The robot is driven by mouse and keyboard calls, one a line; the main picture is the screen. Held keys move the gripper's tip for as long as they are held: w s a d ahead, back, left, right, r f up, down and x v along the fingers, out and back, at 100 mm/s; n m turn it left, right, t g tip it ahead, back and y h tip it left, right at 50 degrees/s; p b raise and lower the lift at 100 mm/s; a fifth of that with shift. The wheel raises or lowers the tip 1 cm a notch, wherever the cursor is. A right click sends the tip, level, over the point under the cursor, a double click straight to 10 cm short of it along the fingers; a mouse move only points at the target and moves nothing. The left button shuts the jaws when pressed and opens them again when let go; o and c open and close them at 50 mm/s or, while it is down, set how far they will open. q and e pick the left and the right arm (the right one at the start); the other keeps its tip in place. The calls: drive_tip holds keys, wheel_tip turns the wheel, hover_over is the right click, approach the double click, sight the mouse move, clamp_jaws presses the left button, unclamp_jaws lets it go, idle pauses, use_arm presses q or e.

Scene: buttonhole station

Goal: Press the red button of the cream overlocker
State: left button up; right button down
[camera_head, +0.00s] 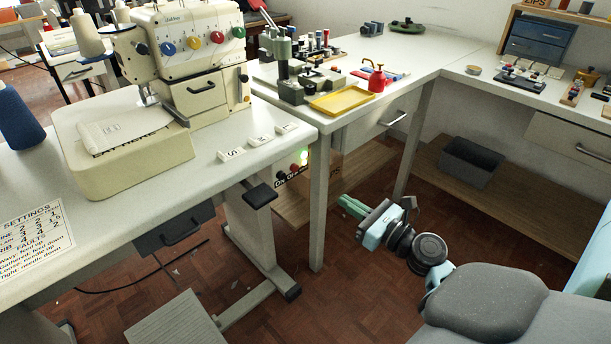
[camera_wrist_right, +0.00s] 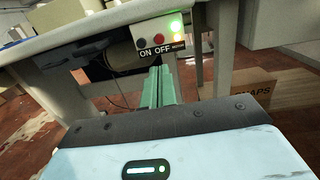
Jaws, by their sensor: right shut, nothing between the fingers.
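The cream overlocker (camera_head: 190,60) stands on the white table at the upper left, with coloured dials on its front. A switch box (camera_head: 302,163) with a lit green light hangs under that table's edge. Its red button (camera_head: 294,167) is small here; the red button shows clearly in the right wrist view (camera_wrist_right: 158,39), above the word OFF, beside a dark button (camera_wrist_right: 140,43) above ON. My right gripper (camera_head: 346,204) is shut and empty, right of and below the box, apart from it. In the wrist view its green fingers (camera_wrist_right: 160,72) point toward the box, below the red button. My left gripper is out of view.
A table leg (camera_head: 319,215) stands between the box and my right gripper in the head view. A black pad (camera_head: 260,195) sits below the table left of the box. A cardboard box (camera_wrist_right: 245,88) is right of the fingers. Open floor surrounds my gripper.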

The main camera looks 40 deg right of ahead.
drive_tip(key=b, duration=0.1)
approach(296, 169)
drive_tip(key=w, duration=0.4)
drive_tip(key=w+a, duration=0.1)
drive_tip(key=w, duration=0.1)
drive_tip(key=shift+w+r, duration=0.15)
drive_tip(key=shift+w, duration=0.2)
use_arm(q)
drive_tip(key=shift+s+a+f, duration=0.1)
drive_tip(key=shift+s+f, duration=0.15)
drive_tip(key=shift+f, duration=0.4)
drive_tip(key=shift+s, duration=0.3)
use_arm(e)
drive_tip(key=shift+w, duration=0.15)
